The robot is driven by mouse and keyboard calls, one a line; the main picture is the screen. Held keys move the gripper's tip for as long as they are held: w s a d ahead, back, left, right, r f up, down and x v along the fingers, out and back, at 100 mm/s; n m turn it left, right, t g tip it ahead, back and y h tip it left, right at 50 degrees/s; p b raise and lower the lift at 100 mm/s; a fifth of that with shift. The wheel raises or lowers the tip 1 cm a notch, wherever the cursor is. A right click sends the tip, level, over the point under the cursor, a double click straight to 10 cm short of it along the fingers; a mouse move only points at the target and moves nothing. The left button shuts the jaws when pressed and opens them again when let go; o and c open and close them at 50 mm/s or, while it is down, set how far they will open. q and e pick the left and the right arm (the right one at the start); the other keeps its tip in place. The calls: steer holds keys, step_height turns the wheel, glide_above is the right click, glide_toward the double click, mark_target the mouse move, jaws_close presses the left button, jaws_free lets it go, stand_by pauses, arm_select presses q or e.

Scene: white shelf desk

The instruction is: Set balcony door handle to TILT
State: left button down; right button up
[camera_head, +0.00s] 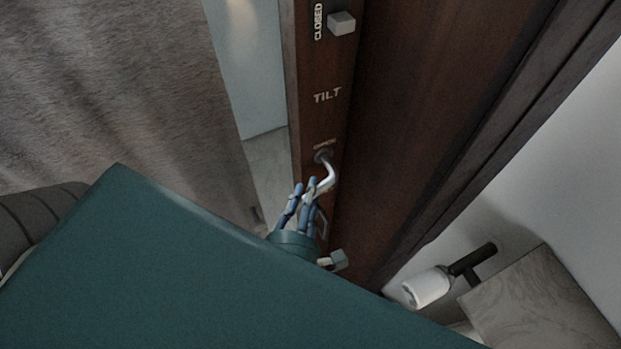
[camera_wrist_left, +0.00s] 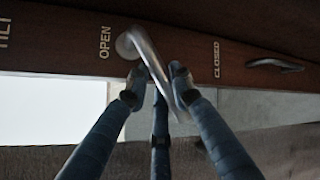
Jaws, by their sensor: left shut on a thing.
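The silver door handle (camera_head: 329,176) sits on the edge of the dark wooden door (camera_head: 400,120). The handle also shows in the left wrist view (camera_wrist_left: 150,59), slanting down right between the fingers. The word TILT (camera_head: 327,97) stands above the handle in the head view, with CLOSED (camera_head: 318,22) higher up. OPEN (camera_wrist_left: 104,42) is beside the handle base in the wrist view. My right gripper is not in view.
A grey block (camera_head: 341,23) sits on the door beside CLOSED, and another (camera_head: 339,260) lower down. A grey curtain (camera_head: 110,80) hangs at left. A white roll (camera_head: 427,288) on a black holder and a grey stone-like surface (camera_head: 540,305) are at lower right.

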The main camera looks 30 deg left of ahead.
arm_select(q)
steer(key=shift+s+a+r+m+g, duration=0.2)
steer(key=shift+r+m+g, duration=0.5)
steer(key=shift+r, duration=0.05)
steer(key=c, duration=1.5)
jaws_free()
steer(key=shift+w+f, duration=0.1)
steer(key=shift+w, duration=0.1)
steer(key=s+d, duration=0.1)
steer(key=s, duration=0.3)
steer(key=s+d, duration=0.1)
steer(key=s, duration=0.3)
steer(key=s+d, duration=0.2)
steer(key=s, duration=0.2)
steer(key=shift+s+r, duration=0.2)
steer(key=shift+s, duration=0.05)
steer(key=shift+c, duration=0.3)
